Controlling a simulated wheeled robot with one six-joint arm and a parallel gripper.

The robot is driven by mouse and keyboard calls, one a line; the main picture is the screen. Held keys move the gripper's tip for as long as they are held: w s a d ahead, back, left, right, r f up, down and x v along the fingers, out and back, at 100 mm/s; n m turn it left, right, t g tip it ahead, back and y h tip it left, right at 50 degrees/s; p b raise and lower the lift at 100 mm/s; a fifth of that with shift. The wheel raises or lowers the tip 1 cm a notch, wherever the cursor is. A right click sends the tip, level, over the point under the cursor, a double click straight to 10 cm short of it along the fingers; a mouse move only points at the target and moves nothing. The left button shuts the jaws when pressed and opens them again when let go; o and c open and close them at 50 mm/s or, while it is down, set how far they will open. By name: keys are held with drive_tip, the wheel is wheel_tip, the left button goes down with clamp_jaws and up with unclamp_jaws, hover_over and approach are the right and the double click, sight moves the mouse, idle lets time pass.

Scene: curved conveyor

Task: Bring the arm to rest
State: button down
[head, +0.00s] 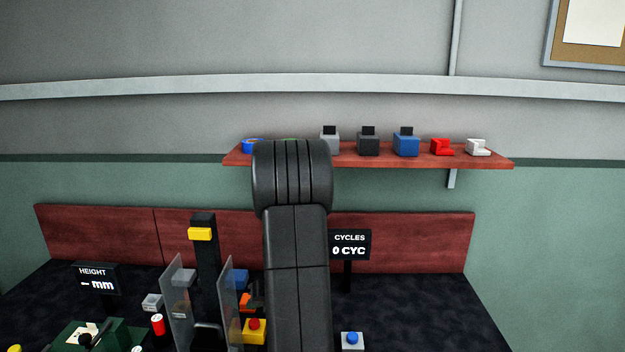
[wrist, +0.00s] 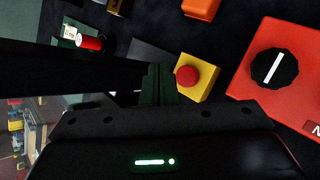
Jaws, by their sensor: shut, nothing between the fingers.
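My arm (head: 297,230) rises upright through the middle of the head view, its rounded dark joint in front of the wall shelf. My gripper is not visible in the head view. In the wrist view my gripper (wrist: 158,84) is shut, its dark fingers together with nothing between them. The fingertips appear just left of a yellow box with a red button (wrist: 187,77); I cannot tell the distance between them. The same kind of yellow box (head: 254,334) shows beside my arm in the head view.
A red shelf (head: 490,160) holds several small blocks behind my arm. A red box with a black knob (wrist: 272,68) is at right in the wrist view.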

wheel_tip(320, 180, up, 2)
drive_tip(key=shift+r+p, duration=0.15)
drive_tip(key=shift+p, duration=0.6)
wheel_tip(320, 180, down, 3)
drive_tip(key=b, duration=0.3)
drive_tip(key=shift+b, duration=1.1)
drive_tip(key=shift+b, duration=0.85)
